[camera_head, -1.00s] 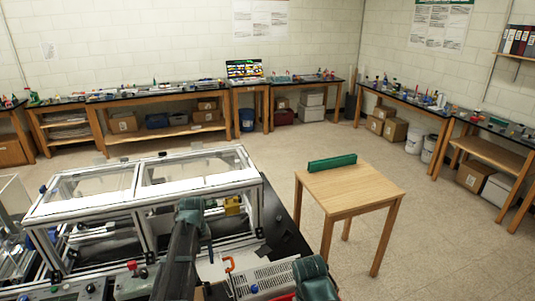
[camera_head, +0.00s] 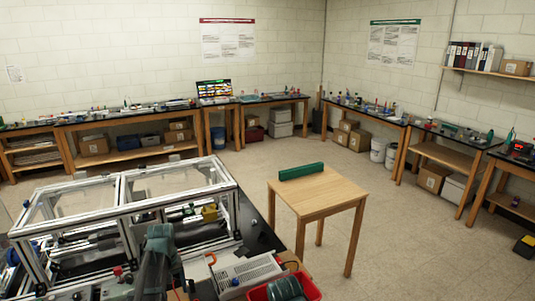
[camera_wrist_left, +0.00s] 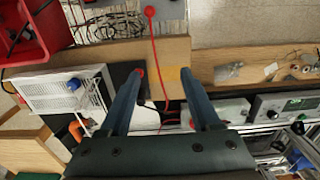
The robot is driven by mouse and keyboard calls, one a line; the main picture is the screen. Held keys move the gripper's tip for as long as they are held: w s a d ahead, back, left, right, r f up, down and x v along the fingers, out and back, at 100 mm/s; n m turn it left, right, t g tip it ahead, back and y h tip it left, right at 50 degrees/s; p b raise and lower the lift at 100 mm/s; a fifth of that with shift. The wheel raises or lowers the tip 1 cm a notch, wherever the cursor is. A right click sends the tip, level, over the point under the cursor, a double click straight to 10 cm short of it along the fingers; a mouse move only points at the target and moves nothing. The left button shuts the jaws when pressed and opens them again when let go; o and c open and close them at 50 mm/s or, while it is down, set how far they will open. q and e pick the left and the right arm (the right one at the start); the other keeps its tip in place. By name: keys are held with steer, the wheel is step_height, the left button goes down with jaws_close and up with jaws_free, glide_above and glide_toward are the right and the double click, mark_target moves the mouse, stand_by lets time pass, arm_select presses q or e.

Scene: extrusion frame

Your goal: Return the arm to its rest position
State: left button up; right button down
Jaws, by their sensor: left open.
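My left arm (camera_head: 155,270) comes up from the bottom of the head view, in front of the framed enclosure, with a dark teal joint at its top. Its fingertips are not clear in that view. In the left wrist view my left gripper (camera_wrist_left: 161,78) is open, its two blue-grey fingers wide apart. Nothing is held between them; a wooden board (camera_wrist_left: 165,52) and a red cable show beyond. A teal part of my other arm (camera_head: 286,289) shows at the bottom of the head view; the right gripper is not seen.
The aluminium-framed enclosure (camera_head: 118,210) fills the left front. A white vented unit (camera_head: 247,273) and a red bin (camera_head: 258,293) lie near my arms. A small wooden table (camera_head: 325,193) bears a green block (camera_head: 301,171). Floor is open around it; benches line the walls.

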arm_select(q)
steer(key=s+d+f+m+b, duration=0.3)
steer(key=s+d, duration=0.3)
steer(key=d, duration=0.2)
steer(key=s+d+f+m+b, duration=0.3)
steer(key=s+d+f+b, duration=0.3)
steer(key=d, duration=0.1)
steer(key=s+d+f+m+y+b, duration=0.1)
steer(key=s+d+f+m+b, duration=0.2)
steer(key=s+d+f+b, duration=0.2)
steer(key=s+d, duration=0.2)
steer(key=d, duration=0.1)
steer(key=shift+d, duration=0.35)
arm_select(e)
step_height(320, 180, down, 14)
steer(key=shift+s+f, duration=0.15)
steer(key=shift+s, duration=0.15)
